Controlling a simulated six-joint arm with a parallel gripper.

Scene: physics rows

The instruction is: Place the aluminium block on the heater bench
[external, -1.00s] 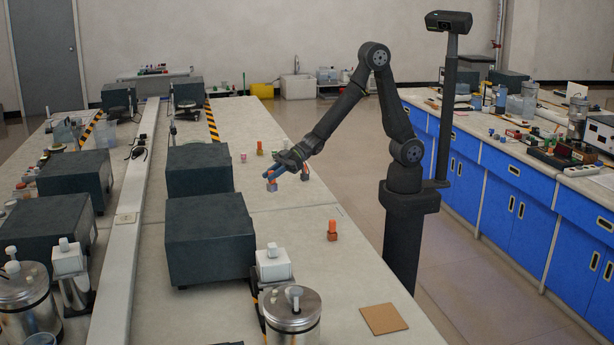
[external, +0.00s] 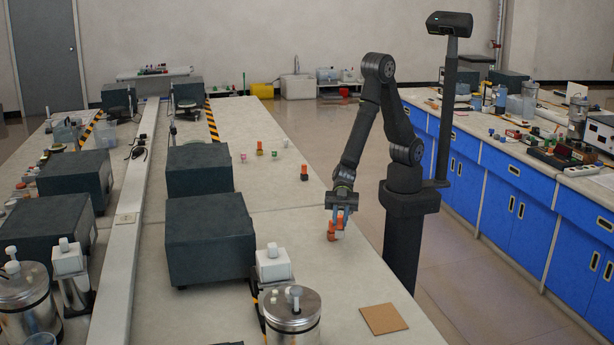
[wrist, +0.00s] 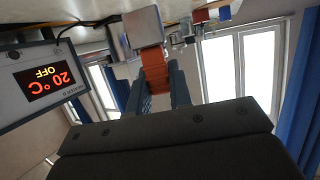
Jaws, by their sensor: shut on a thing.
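My gripper (external: 341,213) points down above the right edge of the long bench (external: 290,215). In the wrist view its blue fingers (wrist: 160,88) are shut on the orange handle of the aluminium block (wrist: 143,29), a silver-grey cube. In the external view the held block is mostly hidden by the fingers and overlaps another orange-handled block (external: 331,236), brownish below, standing on the bench. I cannot tell whether the two touch. A heater unit with a red display reading 20 °C OFF (wrist: 47,82) shows upside down at the left of the wrist view.
Another orange-handled block with a dark base (external: 304,173) stands farther back, with several small coloured items beyond. Dark boxes (external: 210,240) line the bench's left. A metal vessel (external: 292,315) and a brown square mat (external: 384,318) are at the front. Bench between boxes and gripper is clear.

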